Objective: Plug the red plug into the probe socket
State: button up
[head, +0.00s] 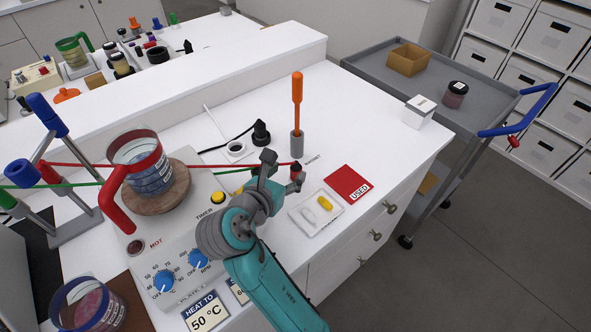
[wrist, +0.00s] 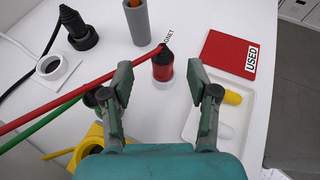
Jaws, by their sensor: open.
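The red plug (head: 296,170) stands upright on the white bench, with a black top. In the wrist view the red plug (wrist: 163,68) rests on a small white round base, with a red cable running to it from the left. My gripper (head: 284,168) is open around the plug's near side; in the wrist view my gripper (wrist: 161,82) has one finger to each side, apart from it. A white square fitting with a round opening (wrist: 52,68) lies at the left; it also shows in the head view (head: 236,149). I cannot tell which fitting is the probe socket.
A black plug (head: 261,133) and a grey holder with an orange-handled tool (head: 297,100) stand behind. A white tray (head: 300,222) with yellow and white pieces and a red USED card (head: 347,184) lie right. The hotplate (head: 172,238) with a beaker (head: 150,178) stands left.

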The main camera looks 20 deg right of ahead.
aim_at(295, 166)
jog(key=shift+x, duration=2.75)
jog(key=shift+s+d, duration=0.1)
jog(key=shift+d, duration=0.05)
grip_shut()
jog(key=shift+r, duration=0.15)
